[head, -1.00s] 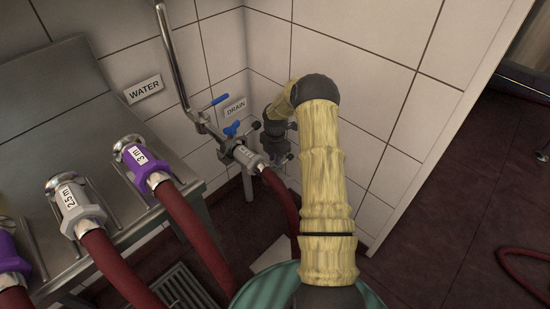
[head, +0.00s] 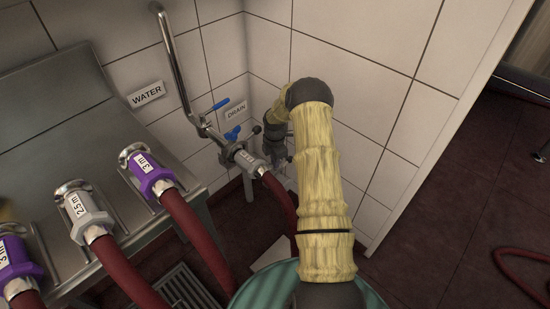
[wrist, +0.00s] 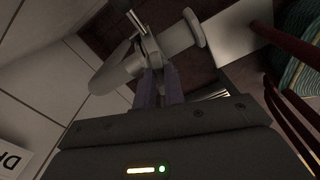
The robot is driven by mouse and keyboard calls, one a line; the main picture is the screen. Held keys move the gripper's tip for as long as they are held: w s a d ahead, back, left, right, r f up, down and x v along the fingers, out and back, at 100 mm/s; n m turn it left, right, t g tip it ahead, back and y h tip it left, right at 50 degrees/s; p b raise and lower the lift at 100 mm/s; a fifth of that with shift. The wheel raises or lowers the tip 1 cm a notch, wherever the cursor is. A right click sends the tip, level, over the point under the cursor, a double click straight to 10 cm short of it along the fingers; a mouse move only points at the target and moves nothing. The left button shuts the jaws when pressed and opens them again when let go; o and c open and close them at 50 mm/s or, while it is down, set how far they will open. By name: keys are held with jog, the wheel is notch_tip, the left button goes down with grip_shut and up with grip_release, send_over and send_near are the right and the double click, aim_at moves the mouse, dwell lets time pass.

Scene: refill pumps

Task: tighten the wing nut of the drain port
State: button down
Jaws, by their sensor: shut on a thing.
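The drain port is a grey metal pipe fitting in the corner below the DRAIN sign (head: 236,110), partly hidden behind my arm in the head view. In the wrist view its grey pipe body (wrist: 118,68) runs beyond my fingers, with a flanged end at upper right. My gripper (wrist: 157,72) is at this fitting, its two fingers close together on the small metal wing nut (wrist: 143,32), which is mostly hidden by the fingers. In the head view the gripper's grip is too small and covered to make out.
A hose with a grey coupling (head: 247,160) is joined to the valve with blue handles (head: 232,133) just left of my arm. Hoses with purple and grey couplings (head: 82,208) lie on the metal bench (head: 135,215). Tiled walls close in the corner; open floor lies right.

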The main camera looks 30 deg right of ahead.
jog(key=m+p, duration=0.1)
jog(key=m, duration=0.2)
jog(key=shift+r+m+p, duration=0.1)
jog(key=shift+m+p, duration=0.25)
jog(key=shift+m, duration=0.05)
jog(key=m+p, duration=0.1)
jog(key=m, duration=0.2)
jog(key=shift+m, duration=0.3)
jog(key=m+p, duration=0.1)
jog(key=m, duration=0.2)
jog(key=shift+m, duration=0.3)
jog(key=m, duration=0.4)
jog(key=shift+m+p, duration=0.3)
jog(key=shift+p, duration=0.05)
jog(key=m, duration=0.3)
jog(key=shift+m, duration=0.3)
jog(key=m, duration=0.3)
jog(key=shift+m, duration=0.3)
jog(key=m, duration=0.6)
jog(key=shift+a+m+p, duration=0.1)
jog(key=shift+m+p, duration=0.2)
jog(key=shift+p, duration=0.05)
